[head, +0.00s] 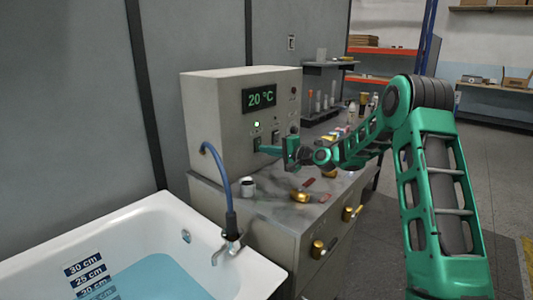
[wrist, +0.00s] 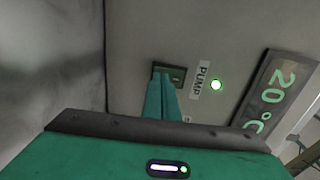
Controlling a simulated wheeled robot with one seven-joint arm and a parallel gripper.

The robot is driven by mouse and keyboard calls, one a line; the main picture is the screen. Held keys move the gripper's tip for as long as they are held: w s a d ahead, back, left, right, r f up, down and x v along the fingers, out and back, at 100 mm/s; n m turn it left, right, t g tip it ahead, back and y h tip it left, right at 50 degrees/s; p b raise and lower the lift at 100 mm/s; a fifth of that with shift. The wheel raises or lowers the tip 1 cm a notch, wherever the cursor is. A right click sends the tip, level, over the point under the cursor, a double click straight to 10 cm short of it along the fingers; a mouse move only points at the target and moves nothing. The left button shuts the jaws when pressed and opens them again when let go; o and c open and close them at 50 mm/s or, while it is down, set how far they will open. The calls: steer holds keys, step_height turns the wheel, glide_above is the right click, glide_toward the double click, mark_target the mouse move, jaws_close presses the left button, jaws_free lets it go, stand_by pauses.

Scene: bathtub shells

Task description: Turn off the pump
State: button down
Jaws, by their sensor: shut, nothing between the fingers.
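The grey pump box (head: 220,115) stands on a metal cabinet, with a lit display (head: 262,98) reading 20 °C. A green lamp (head: 257,125) is lit on its front; it also shows in the wrist view (wrist: 216,85), beside the PUMP label (wrist: 203,81). The dark pump switch (wrist: 171,74) sits on the other side of that label. My gripper (wrist: 163,82) is shut and empty, its fingertips at the lower edge of the switch. Whether they touch it I cannot tell. In the head view my gripper (head: 262,149) reaches the box front from the right and hides part of the switch area.
A white bathtub (head: 150,225) with blue water (head: 155,280) stands at the front left. A blue hose (head: 222,180) runs from the box to a tap (head: 228,245). A cup (head: 248,187) and several small items lie on the cabinet top (head: 270,210).

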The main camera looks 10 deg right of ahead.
steer(key=shift+w+a, duration=0.1)
steer(key=f+v, duration=0.1)
steer(key=v, duration=0.9)
steer(key=shift+s+d+r, duration=0.15)
steer(key=shift+s+d, duration=0.15)
steer(key=shift+d, duration=0.05)
